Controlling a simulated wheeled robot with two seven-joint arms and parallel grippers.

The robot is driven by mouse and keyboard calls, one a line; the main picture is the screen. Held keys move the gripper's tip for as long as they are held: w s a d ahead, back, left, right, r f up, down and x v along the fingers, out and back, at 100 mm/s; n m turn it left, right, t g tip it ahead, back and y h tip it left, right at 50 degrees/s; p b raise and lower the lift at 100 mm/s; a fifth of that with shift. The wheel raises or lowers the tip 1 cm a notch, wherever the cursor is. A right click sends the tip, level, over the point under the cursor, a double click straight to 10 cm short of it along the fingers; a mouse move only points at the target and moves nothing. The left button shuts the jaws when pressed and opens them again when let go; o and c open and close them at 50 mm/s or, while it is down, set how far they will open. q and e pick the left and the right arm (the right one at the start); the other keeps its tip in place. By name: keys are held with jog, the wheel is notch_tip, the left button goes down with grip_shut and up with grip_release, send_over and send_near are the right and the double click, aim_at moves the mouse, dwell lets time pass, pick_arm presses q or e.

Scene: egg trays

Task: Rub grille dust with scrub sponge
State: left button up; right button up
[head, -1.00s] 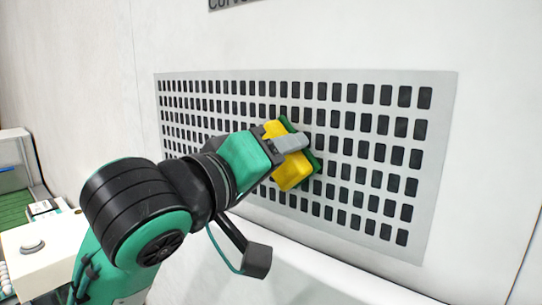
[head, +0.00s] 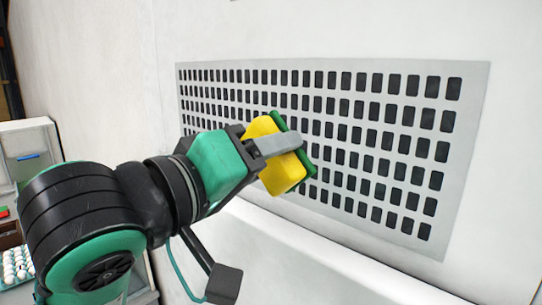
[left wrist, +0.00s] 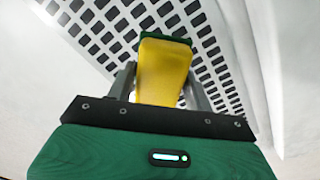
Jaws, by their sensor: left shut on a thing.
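The grille (head: 465,130) is a light grey panel with rows of dark slots on the white wall. No separate dust can be made out on it. My left gripper (head: 277,147) is shut on the scrub sponge (head: 266,178), a yellow block with a green scouring side. The green side faces the grille, in front of its middle-left slots. Whether it touches the panel I cannot tell. In the left wrist view the sponge (left wrist: 160,75) sits between the two grey fingers (left wrist: 158,88), with the grille (left wrist: 95,25) behind it. My right gripper is not in view.
A white ledge (head: 310,255) runs below the grille. At the far left stand a light cabinet (head: 30,145) and a tray of white eggs (head: 18,265). The wall right of the grille is clear.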

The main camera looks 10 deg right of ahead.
pick_arm(q)
jog(key=v, duration=0.3)
dwell(0.5)
dwell(0.3)
